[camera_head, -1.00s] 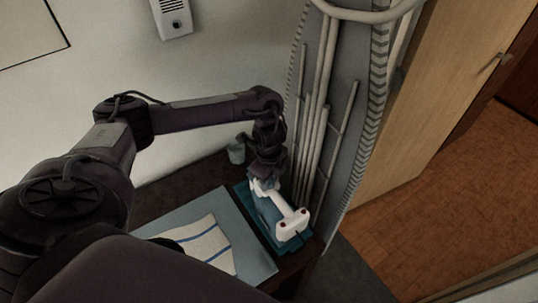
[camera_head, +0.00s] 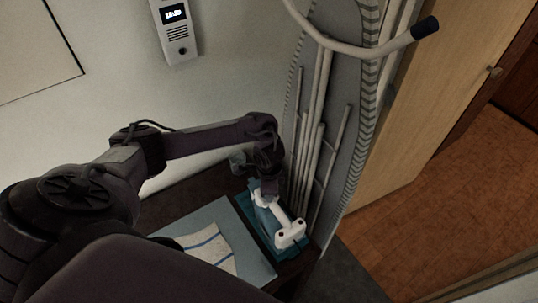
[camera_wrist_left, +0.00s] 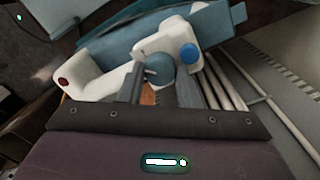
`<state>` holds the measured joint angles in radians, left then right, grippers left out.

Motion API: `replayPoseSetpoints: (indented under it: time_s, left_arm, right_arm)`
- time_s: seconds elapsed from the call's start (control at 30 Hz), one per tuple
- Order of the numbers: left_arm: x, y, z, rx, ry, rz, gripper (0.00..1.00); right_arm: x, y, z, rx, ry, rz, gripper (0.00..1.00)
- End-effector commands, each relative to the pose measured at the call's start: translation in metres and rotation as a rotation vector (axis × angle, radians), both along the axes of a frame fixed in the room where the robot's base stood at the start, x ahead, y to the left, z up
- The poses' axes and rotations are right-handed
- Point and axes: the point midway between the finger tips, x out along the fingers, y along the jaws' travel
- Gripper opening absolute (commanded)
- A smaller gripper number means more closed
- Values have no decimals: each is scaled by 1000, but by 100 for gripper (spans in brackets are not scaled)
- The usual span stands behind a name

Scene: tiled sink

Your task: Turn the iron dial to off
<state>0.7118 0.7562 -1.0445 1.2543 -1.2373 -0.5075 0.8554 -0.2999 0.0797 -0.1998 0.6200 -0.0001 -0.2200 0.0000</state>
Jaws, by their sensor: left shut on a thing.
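The white and teal iron (camera_head: 291,235) lies on a teal stand (camera_head: 256,233) at the dark table's right end. In the left wrist view its white body (camera_wrist_left: 98,82) fills the upper middle, with a blue button (camera_wrist_left: 189,53). The round grey-teal dial (camera_wrist_left: 160,69) has a pale mark pointing left and slightly up. My left gripper (camera_head: 267,198) is over the iron's far end. In the left wrist view its fingers (camera_wrist_left: 160,88) are shut on the dial, one on each side. The dial's lower side is partly hidden. My right gripper is not in view.
A blue-grey board with a striped cloth (camera_head: 212,248) lies left of the iron. A cup (camera_head: 237,163) stands behind. An upright ironing board (camera_head: 335,130) with several pale legs stands close on the right. A wall intercom (camera_head: 176,30) is above.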

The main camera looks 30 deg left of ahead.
Motion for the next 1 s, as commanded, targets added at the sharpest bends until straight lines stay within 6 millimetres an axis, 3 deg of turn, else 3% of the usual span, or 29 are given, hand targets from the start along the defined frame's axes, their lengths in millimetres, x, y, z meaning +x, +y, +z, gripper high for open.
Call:
replayPoseSetpoints:
  time_s: [0.47,0.5,0.63,1.0]
  left_arm:
    - [2,0,1,-1,-3,12,8]
    - [2,0,1,-1,-3,11,36]
    - [1,0,1,-1,-2,11,53]
    - [1,0,7,-1,-2,9,53]
  right_arm:
    - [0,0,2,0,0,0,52]
    - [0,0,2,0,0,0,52]
    - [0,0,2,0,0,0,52]
    - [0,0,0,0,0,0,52]
